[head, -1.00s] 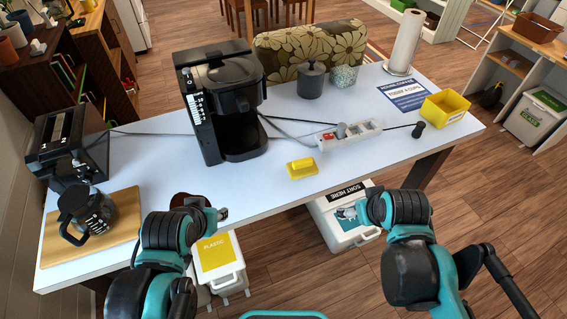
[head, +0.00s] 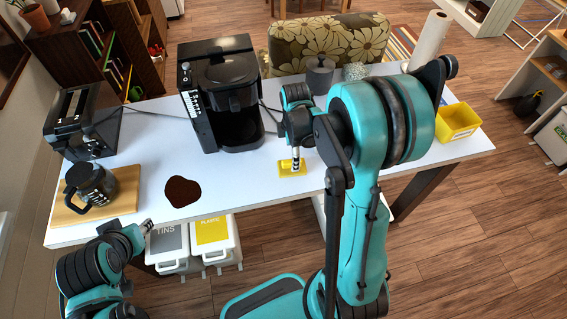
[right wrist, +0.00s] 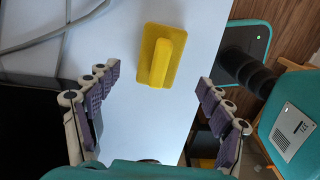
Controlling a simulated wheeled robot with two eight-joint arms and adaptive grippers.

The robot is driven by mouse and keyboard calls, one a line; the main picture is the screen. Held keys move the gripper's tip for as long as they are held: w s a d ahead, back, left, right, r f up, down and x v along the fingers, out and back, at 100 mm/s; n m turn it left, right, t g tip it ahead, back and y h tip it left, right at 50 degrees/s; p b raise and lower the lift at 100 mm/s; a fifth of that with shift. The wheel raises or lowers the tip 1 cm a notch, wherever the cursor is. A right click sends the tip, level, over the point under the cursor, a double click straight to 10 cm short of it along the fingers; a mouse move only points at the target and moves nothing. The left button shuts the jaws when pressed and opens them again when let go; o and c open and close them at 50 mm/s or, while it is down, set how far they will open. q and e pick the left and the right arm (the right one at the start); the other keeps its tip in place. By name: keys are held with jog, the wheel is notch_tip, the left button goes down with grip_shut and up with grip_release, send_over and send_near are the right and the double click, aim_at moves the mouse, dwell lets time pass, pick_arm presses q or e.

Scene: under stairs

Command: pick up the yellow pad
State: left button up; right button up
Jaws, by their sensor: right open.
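The yellow pad (head: 291,168) lies on the white table (head: 330,183) near its front edge, right of the coffee machine. In the right wrist view the yellow pad (right wrist: 161,56), a flat base with a raised grip, lies ahead of and between the spread fingers. My right gripper (head: 296,160) is above the pad in the head view, partly hidden by its own arm. The right wrist view shows that gripper (right wrist: 158,80) open and empty. My left gripper (head: 147,226) is low at the front edge of the table, too small to tell if open.
A black coffee machine (head: 221,95) stands left of the pad. A glass pot (head: 90,185) sits on a wooden board (head: 118,205) at the left. A dark brown spill (head: 182,191) lies near the front edge. A yellow bin (head: 457,121) stands at the right. Cables cross behind the pad.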

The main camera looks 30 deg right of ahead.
notch_tip(320, 180, down, 7)
jog(key=shift+r+b, duration=0.1)
jog(key=shift+b, duration=0.7)
jog(key=c, duration=1.2)
